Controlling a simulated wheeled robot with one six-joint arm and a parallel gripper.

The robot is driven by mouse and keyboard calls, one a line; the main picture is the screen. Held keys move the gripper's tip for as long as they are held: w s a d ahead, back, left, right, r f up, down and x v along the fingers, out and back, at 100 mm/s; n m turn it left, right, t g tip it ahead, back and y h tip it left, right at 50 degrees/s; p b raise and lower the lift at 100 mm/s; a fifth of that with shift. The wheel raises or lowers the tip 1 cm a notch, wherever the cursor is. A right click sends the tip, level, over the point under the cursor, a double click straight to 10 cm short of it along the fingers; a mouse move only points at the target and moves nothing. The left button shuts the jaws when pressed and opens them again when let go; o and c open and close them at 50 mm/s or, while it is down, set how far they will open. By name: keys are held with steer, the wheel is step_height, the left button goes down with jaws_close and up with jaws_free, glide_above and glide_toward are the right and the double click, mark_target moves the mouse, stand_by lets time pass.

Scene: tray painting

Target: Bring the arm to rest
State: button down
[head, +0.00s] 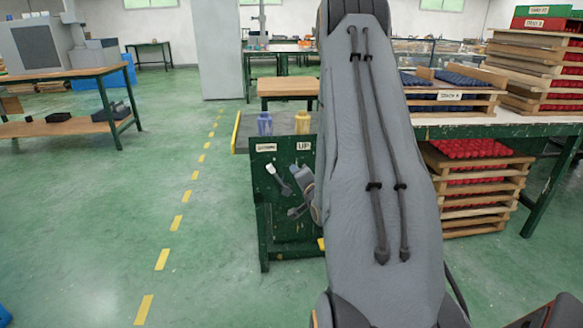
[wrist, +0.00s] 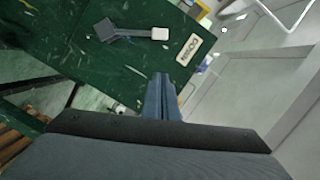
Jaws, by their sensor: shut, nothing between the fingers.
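My gripper (wrist: 163,78) is shut and empty in the wrist view, its two blue-grey fingers together. It points at a dark green panel (wrist: 60,40). In the head view my grey arm fills the middle, and my wrist end shows partly beside it in front of the green panel (head: 265,215).
A blue bottle (head: 265,124) and a yellow bottle (head: 302,122) stand above the panel. Right, crates of red items (head: 470,180) sit beneath a table with stacked trays (head: 455,95). Left is a workbench (head: 70,75). The green floor (head: 90,220) left of the yellow dashes is clear.

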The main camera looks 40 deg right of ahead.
steer(key=shift+s+a, duration=0.15)
steer(key=shift+s, duration=0.3)
steer(key=shift+w+r, duration=0.1)
steer(key=w+a+r+n+g+y, duration=0.1)
steer(key=w+a+n+g, duration=0.15)
steer(key=a, duration=0.45)
steer(key=w+a+r+n+g+y, duration=0.1)
steer(key=a+r+n+y, duration=0.15)
steer(key=a, duration=0.35)
steer(key=s+a+r+n+g+y, duration=0.1)
steer(key=s+a+n+g, duration=0.3)
steer(key=a, duration=0.6)
steer(key=s+a+r+n+g+y, duration=0.15)
steer(key=s+a+n, duration=0.25)
steer(key=s+a, duration=0.45)
steer(key=s+a+r+n+g, duration=0.35)
steer(key=s+a, duration=0.25)
steer(key=s, duration=0.5)
steer(key=s+a+r+n+g, duration=0.2)
steer(key=s+a+n+g, duration=0.3)
steer(key=s, duration=0.6)
steer(key=d+r+m+t+p, duration=0.1)
steer(key=d+r+m+p, duration=0.3)
steer(key=p, duration=1.4)
steer(key=d+r, duration=0.4)
steer(key=r, duration=0.2)
steer(key=shift+w+m+t+h+p, duration=0.3)
steer(key=shift+m+t+p, duration=0.05)
steer(key=shift+p, duration=0.05)
